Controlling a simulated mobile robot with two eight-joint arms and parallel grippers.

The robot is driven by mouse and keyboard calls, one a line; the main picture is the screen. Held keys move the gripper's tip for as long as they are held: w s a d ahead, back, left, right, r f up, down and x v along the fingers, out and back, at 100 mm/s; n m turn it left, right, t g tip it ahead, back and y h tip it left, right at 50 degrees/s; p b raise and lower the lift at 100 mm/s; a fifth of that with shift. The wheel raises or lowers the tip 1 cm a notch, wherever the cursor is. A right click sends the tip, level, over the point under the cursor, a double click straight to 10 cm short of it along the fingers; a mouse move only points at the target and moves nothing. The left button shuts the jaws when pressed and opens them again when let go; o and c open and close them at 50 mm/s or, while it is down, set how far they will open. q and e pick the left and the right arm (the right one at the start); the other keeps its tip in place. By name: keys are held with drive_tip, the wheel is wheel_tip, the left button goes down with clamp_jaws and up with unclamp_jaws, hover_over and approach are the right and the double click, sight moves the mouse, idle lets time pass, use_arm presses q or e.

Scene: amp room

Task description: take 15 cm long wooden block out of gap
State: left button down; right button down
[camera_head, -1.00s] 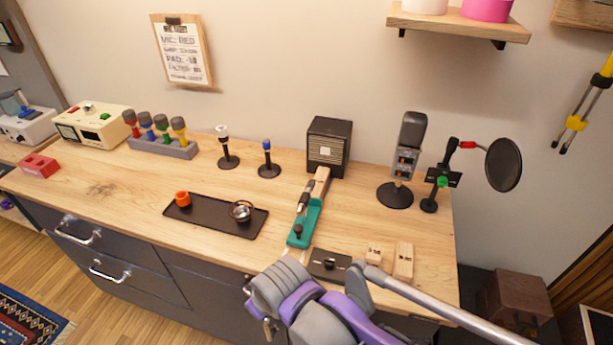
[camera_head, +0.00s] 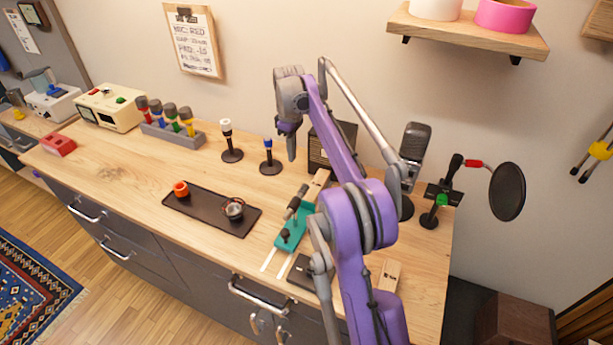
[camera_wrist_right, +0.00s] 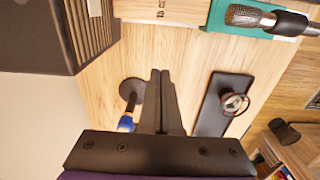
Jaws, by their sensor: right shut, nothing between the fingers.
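A pale wooden block (camera_head: 319,182) lies on the bench in the gap between the black speaker box (camera_head: 318,152) and the teal holder (camera_head: 294,229). In the right wrist view the wooden block (camera_wrist_right: 175,11) is at the top edge, with small print on it, partly cut off. My right gripper (camera_head: 291,157) hangs pointing down above the bench, left of the speaker box and apart from the block. Its fingers (camera_wrist_right: 160,75) are shut and empty in the wrist view. My left gripper is not in view.
A blue-tipped stand (camera_head: 268,157) and a white-tipped stand (camera_head: 230,145) are left of the gripper. A black tray (camera_head: 205,213) holds an orange ring and a metal cup. A microphone (camera_head: 413,150) stands right. My arm partly hides the right side; one loose block (camera_head: 389,276) shows.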

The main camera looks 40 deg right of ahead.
drive_tip(key=f, duration=0.9)
drive_tip(key=shift+d+f+b, duration=0.2)
drive_tip(key=shift+f+b, duration=0.1)
drive_tip(key=shift+b, duration=0.1)
drive_tip(key=s, duration=0.1)
drive_tip(key=s+d, duration=0.1)
drive_tip(key=shift+s+d+f, duration=0.2)
drive_tip(key=shift+s, duration=0.15)
drive_tip(key=shift+s+d, duration=0.2)
drive_tip(key=shift+s, duration=0.25)
